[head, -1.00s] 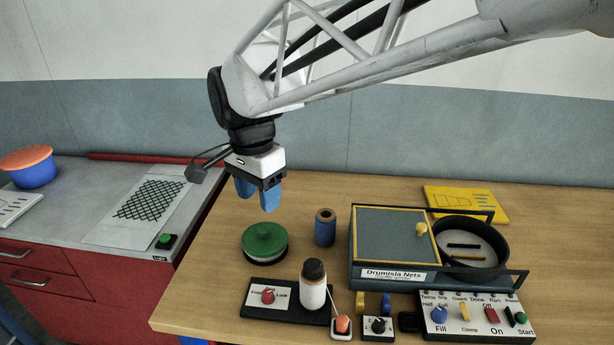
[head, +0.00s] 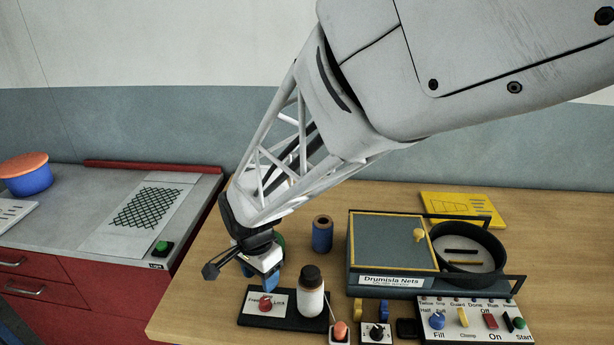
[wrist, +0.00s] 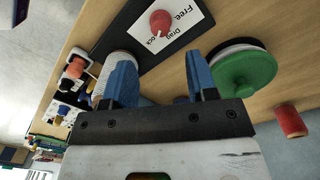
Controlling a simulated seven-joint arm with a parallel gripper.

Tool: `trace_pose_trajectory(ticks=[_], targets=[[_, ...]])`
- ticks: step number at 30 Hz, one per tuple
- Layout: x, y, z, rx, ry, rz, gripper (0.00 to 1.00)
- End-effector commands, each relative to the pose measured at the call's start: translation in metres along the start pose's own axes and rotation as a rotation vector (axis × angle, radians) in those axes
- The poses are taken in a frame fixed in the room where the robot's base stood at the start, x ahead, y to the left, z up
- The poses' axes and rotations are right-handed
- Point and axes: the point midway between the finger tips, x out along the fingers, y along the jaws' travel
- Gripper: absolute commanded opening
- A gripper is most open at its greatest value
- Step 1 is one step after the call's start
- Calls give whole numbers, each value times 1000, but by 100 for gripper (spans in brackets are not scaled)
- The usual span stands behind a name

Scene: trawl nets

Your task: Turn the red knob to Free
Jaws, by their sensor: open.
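The red knob (head: 265,303) sits on a white label plate on a black panel (head: 284,320) at the front of the wooden table. In the wrist view the knob (wrist: 160,22) shows beyond my fingertips, with the words Free, Drag and Lock printed around it. A small pale mark on the knob lies on the side near Lock; its exact setting is hard to tell. My gripper (head: 258,284) is open and empty, just behind and above the knob, not touching it. Its two blue fingers (wrist: 160,75) stand apart in the wrist view.
A white bottle with a black cap (head: 311,297) stands on the panel, close right of the knob. A green-lidded round pot (wrist: 245,70) is beside my gripper.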

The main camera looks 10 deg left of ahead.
Motion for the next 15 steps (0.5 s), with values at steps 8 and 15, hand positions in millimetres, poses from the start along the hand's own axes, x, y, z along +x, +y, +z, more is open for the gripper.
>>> trace_pose_trajectory(ticks=[8, 15], targets=[[3, 0, 0, 0, 0, -1, 53], [6, 0, 0, 0, 0, 0, 53]])
